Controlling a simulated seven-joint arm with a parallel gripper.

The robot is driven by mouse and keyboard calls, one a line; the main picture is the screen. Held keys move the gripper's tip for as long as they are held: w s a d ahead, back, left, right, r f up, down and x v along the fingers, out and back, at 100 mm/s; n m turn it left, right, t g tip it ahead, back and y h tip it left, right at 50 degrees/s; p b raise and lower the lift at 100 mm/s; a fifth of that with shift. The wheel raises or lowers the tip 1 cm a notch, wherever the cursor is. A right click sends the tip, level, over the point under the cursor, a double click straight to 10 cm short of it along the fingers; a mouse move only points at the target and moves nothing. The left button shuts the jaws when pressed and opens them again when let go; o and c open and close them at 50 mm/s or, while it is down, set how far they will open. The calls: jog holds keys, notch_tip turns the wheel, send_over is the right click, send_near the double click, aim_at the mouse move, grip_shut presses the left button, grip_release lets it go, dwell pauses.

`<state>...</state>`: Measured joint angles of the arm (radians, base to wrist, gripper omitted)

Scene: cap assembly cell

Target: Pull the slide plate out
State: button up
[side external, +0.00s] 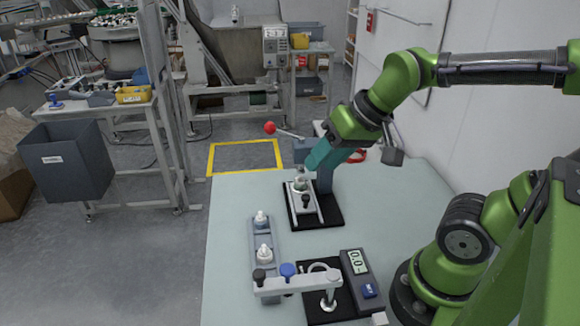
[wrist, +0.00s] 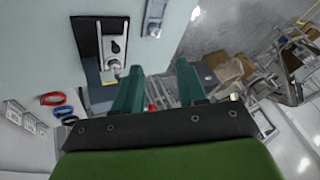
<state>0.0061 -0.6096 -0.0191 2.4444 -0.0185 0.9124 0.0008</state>
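The slide plate (side external: 312,213) is a light metal plate with a black knob (side external: 306,200), lying on the black base of a press (side external: 325,180). A small pale part stands at the plate's far end, under the press. In the wrist view the slide plate (wrist: 108,27) and its knob (wrist: 116,46) show at the upper left, beyond the left finger. My gripper (side external: 308,164) has teal fingers and is above the plate, beside the press column, apart from the knob. The wrist view shows its fingers (wrist: 162,75) spread with nothing between them.
The press lever ends in a red ball (side external: 270,128). A grey rack (side external: 274,258) with two white-topped bottles stands nearer the camera. A clamp fixture (side external: 300,285) and a display unit (side external: 358,268) are at the front. The table (side external: 228,215) is clear at left.

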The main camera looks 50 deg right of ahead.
aim_at(306, 196)
jog(key=shift+o, duration=0.6)
jog(key=w+d+f+m+g+h, duration=0.1)
jog(key=w+d+f+m+g, duration=0.1)
jog(key=w+d+g, duration=0.3)
jog(key=w+d+m, duration=0.1)
jog(key=w+d, duration=0.1)
jog(key=w, duration=0.2)
jog(key=shift+w+d+f, duration=0.15)
jog(key=shift+f, duration=0.2)
jog(key=shift+m+g+h, duration=0.4)
jog(key=shift+m+g, duration=0.2)
jog(key=shift+m, duration=0.2)
jog(key=f, duration=0.5)
jog(key=d+f, duration=0.1)
jog(key=f, duration=0.9)
jog(key=shift+w+d+f, duration=0.25)
jog(key=shift+w+f, duration=0.1)
jog(key=shift+f, duration=0.05)
grip_shut()
